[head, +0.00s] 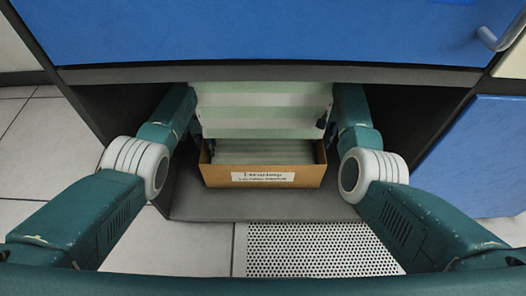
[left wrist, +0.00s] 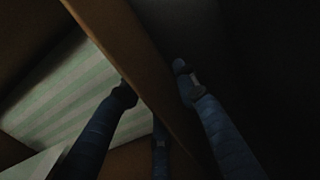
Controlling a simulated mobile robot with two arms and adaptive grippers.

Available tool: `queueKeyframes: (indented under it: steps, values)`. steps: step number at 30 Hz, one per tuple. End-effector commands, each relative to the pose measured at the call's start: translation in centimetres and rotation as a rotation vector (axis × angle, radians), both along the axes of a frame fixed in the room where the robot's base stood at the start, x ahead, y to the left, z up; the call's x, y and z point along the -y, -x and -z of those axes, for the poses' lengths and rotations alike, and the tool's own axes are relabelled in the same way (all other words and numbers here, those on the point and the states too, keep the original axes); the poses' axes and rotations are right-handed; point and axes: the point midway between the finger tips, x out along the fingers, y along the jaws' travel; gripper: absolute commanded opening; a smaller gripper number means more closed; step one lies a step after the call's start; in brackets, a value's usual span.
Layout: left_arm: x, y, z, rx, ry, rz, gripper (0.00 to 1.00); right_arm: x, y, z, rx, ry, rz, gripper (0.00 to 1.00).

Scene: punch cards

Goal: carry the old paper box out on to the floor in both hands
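The old paper box (head: 264,177) is a brown open-topped box with a white label on its front, standing inside the dark cabinet near its front opening. Green-and-white striped paper (head: 262,110) rises from it. My left gripper (head: 207,146) is at the box's left side, mostly hidden by the arm and box. In the left wrist view, its fingers (left wrist: 154,84) are spread either side of a brown box wall (left wrist: 135,60), one on the paper side, one outside; firm contact cannot be made out. My right gripper (head: 322,125) is at the box's right side, its fingers mostly hidden.
The cabinet's blue front panel (head: 260,32) overhangs the opening, and dark side walls flank my arms. The cabinet floor (head: 262,206) extends in front of the box. Beyond it lie pale floor tiles (head: 180,248) and a perforated floor panel (head: 315,248). A blue panel (head: 475,160) stands at the right.

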Motion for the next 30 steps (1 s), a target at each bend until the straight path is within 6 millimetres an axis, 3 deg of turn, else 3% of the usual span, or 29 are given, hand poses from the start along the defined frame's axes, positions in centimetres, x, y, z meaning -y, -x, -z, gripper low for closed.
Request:
queueKeyframes:
  steps: [9,13,14,30]
  values:
    - [0.03,-0.01,0.1,0.001,0.0,0.001,0.28,0.02,-0.01,0.08,0.0,0.0,0.0,0.28]
    - [0.03,-0.01,0.09,0.001,0.0,0.001,0.02,0.01,-0.01,0.07,0.0,0.0,0.0,0.02]
    - [0.03,0.0,0.09,0.001,0.0,0.001,0.0,0.01,-0.01,0.07,0.0,0.0,0.0,0.0]
    - [0.04,-0.19,-0.75,0.004,0.001,0.001,0.0,0.01,-0.19,-0.81,0.005,0.0,0.0,0.0]
